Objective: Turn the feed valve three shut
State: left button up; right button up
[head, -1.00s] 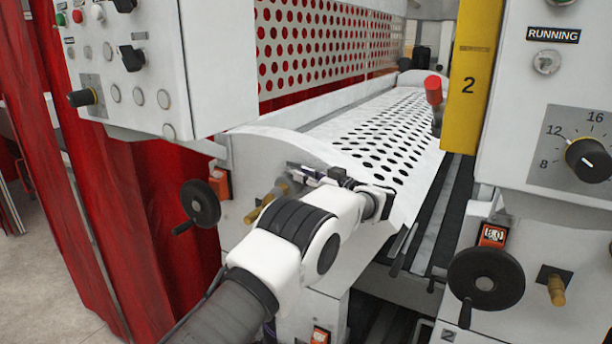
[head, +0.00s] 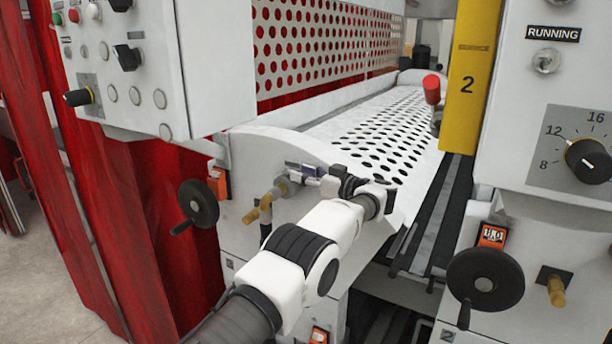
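A brass valve (head: 266,202) with a grey body projects from the white side plate, right of the left black handwheel. I cannot read a number on it. My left gripper (head: 306,172) is at the valve's upper right, with its dark knuckles to the right and its fingertips pointing left. A small grey-blue piece shows at the tips; I cannot tell whether it is a valve handle or a finger. Whether the fingers are open, or touching the valve, is unclear. My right gripper is out of view.
A black handwheel (head: 198,204) with an orange counter (head: 219,183) stands just left of the valve. A control box (head: 160,70) overhangs above it. A perforated white tray (head: 385,130) lies behind. At right are another handwheel (head: 485,284), a brass fitting (head: 556,290) and a yellow post (head: 472,75).

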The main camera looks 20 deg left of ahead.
pick_arm(q)
jog(key=shift+a, duration=0.1)
dwell(0.7)
jog(key=shift+m+t, duration=0.4)
